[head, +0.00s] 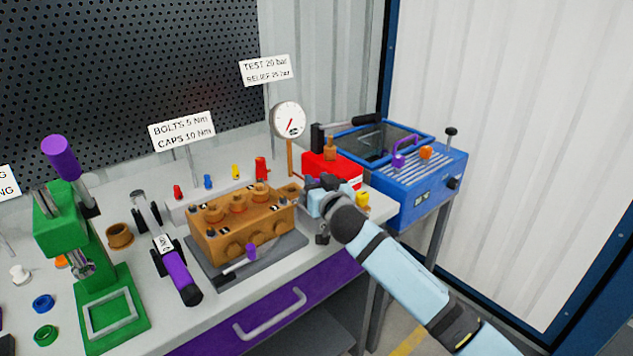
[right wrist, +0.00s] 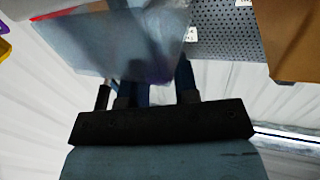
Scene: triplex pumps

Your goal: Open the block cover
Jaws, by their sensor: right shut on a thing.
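The brown pump block (head: 243,222) sits on a dark grey tray (head: 215,272) on the bench, with several round caps on top and round bosses on its front. A purple-ended lever (head: 240,262) is at its front. I cannot make out a separate cover on it. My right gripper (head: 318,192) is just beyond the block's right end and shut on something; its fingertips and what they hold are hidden. In the right wrist view, a blurred, pale grey-blue slab (right wrist: 120,40) lies by the fingers, and a brown surface (right wrist: 295,40) fills the upper right. My left gripper is not in view.
A red box (head: 335,168) with a gauge (head: 288,119) stands behind my right gripper. A blue basin unit (head: 425,185) is to the right. A purple-handled tool (head: 178,272) and a green press (head: 85,255) are left of the block.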

